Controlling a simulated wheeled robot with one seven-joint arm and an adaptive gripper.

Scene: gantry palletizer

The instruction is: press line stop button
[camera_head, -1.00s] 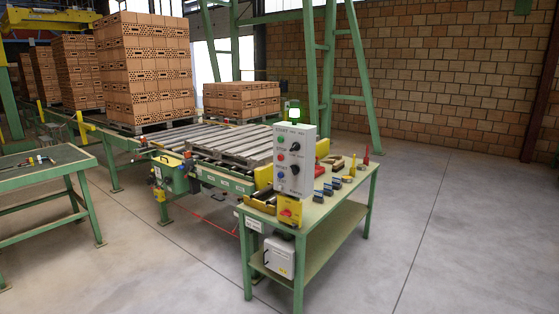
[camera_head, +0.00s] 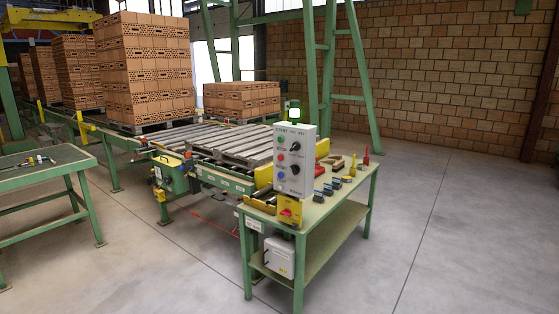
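A grey control box (camera_head: 289,162) stands upright on the near end of a green workbench (camera_head: 338,196). Its face carries a green button (camera_head: 281,146), a red button (camera_head: 281,157), a blue button (camera_head: 281,177) and two black knobs, the upper one (camera_head: 295,146) and the lower one (camera_head: 294,170). The labels are too small to read for certain. Below it is a yellow box with a red switch (camera_head: 287,212). My gripper is not in view.
A roller conveyor (camera_head: 215,140) with an empty wooden pallet runs behind the bench. Brick stacks (camera_head: 149,70) stand on pallets at the back left. Another green table (camera_head: 40,170) is at left. Several small tools lie on the bench. Floor at right (camera_head: 460,220) is clear.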

